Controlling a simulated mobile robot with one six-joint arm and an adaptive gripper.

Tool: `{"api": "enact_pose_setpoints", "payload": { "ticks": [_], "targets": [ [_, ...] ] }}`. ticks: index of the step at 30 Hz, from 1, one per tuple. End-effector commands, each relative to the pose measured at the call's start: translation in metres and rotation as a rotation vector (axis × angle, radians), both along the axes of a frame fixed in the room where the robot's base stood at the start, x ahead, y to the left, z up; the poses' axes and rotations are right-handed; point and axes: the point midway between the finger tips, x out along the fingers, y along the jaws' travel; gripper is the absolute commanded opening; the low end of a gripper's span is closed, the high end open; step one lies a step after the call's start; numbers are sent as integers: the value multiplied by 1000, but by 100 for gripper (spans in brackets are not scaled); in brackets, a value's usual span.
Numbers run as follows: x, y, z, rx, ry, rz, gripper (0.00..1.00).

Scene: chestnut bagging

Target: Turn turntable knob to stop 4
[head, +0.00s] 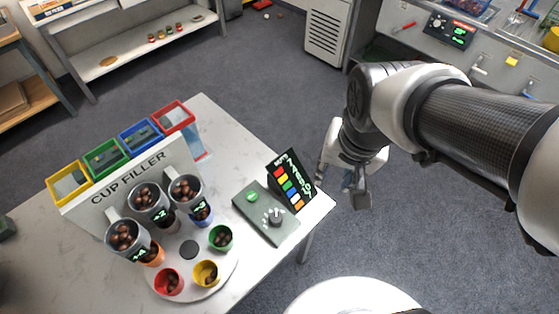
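A green button (252,197) is on the same box. The pointer's stop is too small to read. The round white turntable (186,292) carries several cups, among them red (169,283), yellow (206,274), green (220,238), blue (201,215) and orange (153,256) ones. Brown chestnuts show in several of them. My gripper (355,190) hangs to the right of the box, apart from the knob, beyond the table edge. Its finger gap is unclear.
The CUP FILLER panel (131,178) has several grey chestnut hoppers in front and coloured bins behind. A black sign with coloured squares (291,180) stands at the box's back right, between knob and gripper. The white marble table's (225,125) back right is bare.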

Motion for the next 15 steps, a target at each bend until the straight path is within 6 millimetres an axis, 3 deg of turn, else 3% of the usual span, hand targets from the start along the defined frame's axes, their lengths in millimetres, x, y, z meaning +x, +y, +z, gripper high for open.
{"api": "enact_pose_setpoints", "payload": {
  "ticks": [6,12,15],
  "targets": [
    [34,60,-59,9,132,-109,49],
    [42,103,-117,-8,209,-202,53],
    [41,114,-136,-15,228,-232,53]
  ]
}}
